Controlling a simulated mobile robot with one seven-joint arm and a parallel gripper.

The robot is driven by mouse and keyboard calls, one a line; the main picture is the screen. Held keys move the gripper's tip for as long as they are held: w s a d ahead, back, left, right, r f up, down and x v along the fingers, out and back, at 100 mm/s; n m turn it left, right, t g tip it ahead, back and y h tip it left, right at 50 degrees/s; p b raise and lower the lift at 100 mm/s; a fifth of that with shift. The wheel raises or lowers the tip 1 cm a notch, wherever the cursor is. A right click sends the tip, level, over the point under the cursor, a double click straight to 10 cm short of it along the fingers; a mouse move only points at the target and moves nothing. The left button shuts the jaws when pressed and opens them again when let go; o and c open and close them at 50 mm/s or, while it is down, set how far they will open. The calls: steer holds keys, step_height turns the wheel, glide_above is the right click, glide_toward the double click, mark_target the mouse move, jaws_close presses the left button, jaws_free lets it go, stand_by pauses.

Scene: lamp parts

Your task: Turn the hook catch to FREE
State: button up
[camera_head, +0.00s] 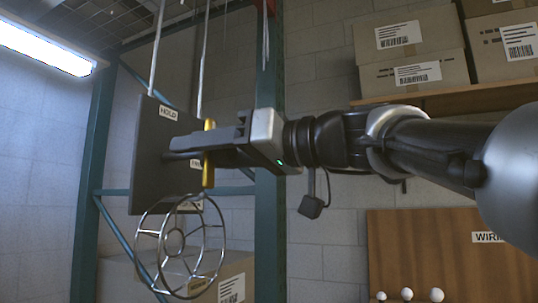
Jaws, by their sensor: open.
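A dark grey panel (150,150) hangs from thin rods and carries a HOLD label (169,112) near its top. A second label (196,163) at mid-height is partly hidden by my gripper, and I cannot read it fully. A yellow bar (208,175), apparently the catch's handle, stands upright in front of the panel. My gripper (188,152) reaches in from the right with its fingers open around or beside the yellow bar. I cannot tell whether they touch it. The hook itself cannot be made out.
A round wire cage (178,245) hangs below the panel. A teal rack post (270,210) stands just right of it. Cardboard boxes (415,50) sit on a shelf at upper right. A wooden board (430,255) with white knobs is at lower right.

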steer(key=c, duration=1.1)
steer(key=shift+o, duration=0.2)
steer(key=m+b, duration=0.1)
steer(key=m, duration=0.3)
steer(key=shift+m, duration=0.3)
steer(key=m, duration=0.4)
steer(key=shift+m, duration=0.3)
steer(key=m+p, duration=0.2)
steer(key=m, duration=0.3)
steer(key=shift+m+p, duration=0.6)
steer(key=shift+m, duration=1.3)
